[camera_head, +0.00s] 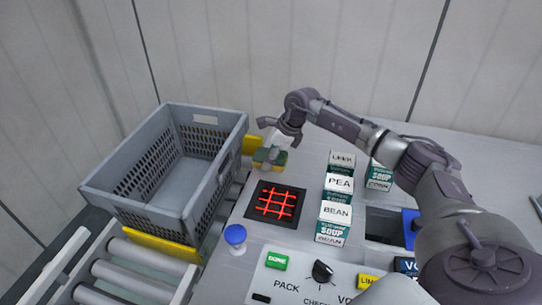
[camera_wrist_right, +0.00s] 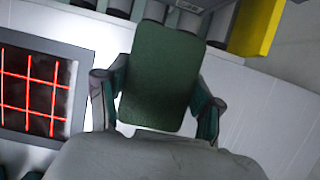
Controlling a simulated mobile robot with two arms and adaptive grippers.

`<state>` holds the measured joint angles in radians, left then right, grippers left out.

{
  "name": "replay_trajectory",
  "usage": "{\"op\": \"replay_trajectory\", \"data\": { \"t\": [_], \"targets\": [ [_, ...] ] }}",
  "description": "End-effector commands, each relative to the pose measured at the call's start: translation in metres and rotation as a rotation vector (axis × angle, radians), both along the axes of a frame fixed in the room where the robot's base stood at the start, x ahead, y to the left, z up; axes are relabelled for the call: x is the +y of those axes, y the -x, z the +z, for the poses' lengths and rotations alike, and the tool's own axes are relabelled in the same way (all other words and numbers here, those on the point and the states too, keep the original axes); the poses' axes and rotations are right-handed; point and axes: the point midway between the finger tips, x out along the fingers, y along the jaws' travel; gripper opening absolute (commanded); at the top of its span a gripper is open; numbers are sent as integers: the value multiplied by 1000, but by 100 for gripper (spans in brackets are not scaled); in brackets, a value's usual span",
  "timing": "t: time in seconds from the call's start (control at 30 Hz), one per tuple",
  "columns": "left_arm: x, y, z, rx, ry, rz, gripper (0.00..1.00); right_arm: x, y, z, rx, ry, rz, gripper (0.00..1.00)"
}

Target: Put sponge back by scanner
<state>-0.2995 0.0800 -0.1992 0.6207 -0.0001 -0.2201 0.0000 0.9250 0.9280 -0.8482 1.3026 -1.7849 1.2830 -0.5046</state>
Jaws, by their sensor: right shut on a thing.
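The sponge (camera_head: 269,162), with a green top and a yellow lower part, is between the fingers of my right gripper (camera_head: 272,152) just behind the scanner (camera_head: 275,204). The scanner is a dark square with glowing red grid lines. In the right wrist view, the sponge's green face (camera_wrist_right: 162,75) fills the gap between the two fingers of my right gripper (camera_wrist_right: 155,105). The scanner (camera_wrist_right: 40,95) shows at the left there, apart from the sponge. I cannot tell whether the sponge touches the table. My left gripper is not in view.
A grey crate (camera_head: 128,205) stands on rollers (camera_head: 140,268) at the left. A blue-topped object (camera_head: 235,236) is in front of the scanner. A button panel (camera_head: 300,285) is at the front.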

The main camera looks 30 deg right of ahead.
Motion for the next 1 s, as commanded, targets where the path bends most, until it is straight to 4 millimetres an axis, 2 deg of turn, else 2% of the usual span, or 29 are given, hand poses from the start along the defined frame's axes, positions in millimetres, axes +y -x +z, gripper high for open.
{"op": "replay_trajectory", "data": {
  "t": [0.1,0.13,0.27,0.57,0.7,0.87,1.0],
  "targets": [
    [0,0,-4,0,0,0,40,0,0,-4,0,0,0,38],
    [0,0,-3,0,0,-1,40,0,0,-3,0,0,0,69],
    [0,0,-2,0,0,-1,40,0,0,-3,0,0,0,91],
    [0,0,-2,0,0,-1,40,0,0,-2,0,0,0,91],
    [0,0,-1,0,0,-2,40,-2,1,5,-1,1,0,91],
    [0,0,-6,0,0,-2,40,-10,9,30,-4,3,-1,91],
    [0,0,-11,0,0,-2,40,-17,18,59,-4,2,-2,91]
  ]
}}
